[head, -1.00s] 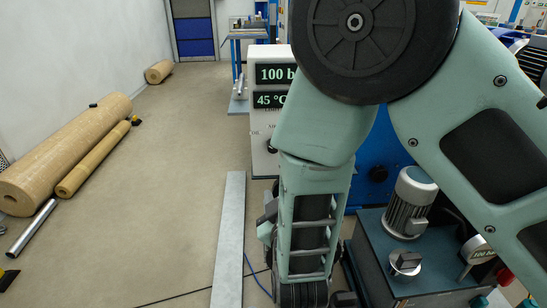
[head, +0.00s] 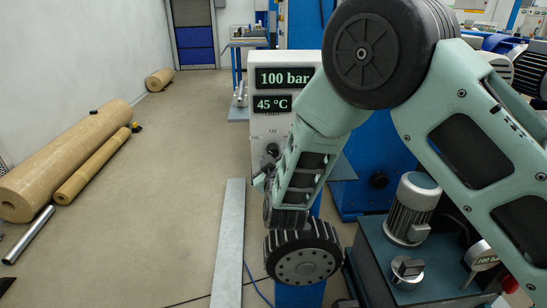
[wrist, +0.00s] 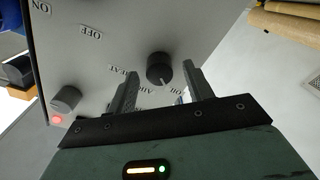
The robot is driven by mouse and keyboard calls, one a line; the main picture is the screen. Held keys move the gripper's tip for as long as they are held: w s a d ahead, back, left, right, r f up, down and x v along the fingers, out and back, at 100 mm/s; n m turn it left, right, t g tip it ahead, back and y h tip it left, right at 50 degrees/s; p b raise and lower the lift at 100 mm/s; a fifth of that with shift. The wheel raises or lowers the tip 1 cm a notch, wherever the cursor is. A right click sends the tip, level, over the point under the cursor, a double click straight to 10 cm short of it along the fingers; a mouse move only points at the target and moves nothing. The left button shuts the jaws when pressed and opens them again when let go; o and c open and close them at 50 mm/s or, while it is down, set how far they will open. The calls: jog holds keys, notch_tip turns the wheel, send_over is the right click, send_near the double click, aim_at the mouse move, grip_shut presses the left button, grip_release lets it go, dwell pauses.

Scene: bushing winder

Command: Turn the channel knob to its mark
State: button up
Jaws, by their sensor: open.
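The channel knob (wrist: 160,68) is round and black with a white pointer line, on a pale grey panel. In the wrist view its pointer aims down and slightly right, between the AIR and OIL labels; the HEAT label is to the left. The knob also shows in the head view (head: 272,150), below the displays. My gripper (wrist: 160,72) is open, with one finger on each side of the knob and gaps between. I cannot tell how far the fingertips are from the panel. In the head view my arm hides the panel's right part.
A second knob (wrist: 66,98) with OFF and ON labels and a red lamp (wrist: 57,119) are on the same panel. Displays above read 100 bar (head: 284,77) and 45 °C (head: 272,104). A teal cabinet with a motor (head: 412,208) stands at right.

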jog(key=shift+w, duration=0.1)
jog(key=c, duration=1)
jog(key=shift+o, duration=0.2)
jog(key=shift+m, duration=0.3)
jog(key=m+b, duration=0.3)
jog(key=m, duration=0.1)
jog(key=shift+f, duration=0.1)
jog(key=m+b, duration=0.3)
jog(key=m, duration=0.3)
jog(key=shift+d, duration=0.1)
jog(key=m+b, duration=0.4)
jog(key=m, duration=0.1)
jog(key=shift+f+m+h+b, duration=0.15)
jog(key=shift+m+h+b, duration=0.15)
jog(key=shift+m+b, duration=1.4)
jog(key=shift+m, duration=0.6)
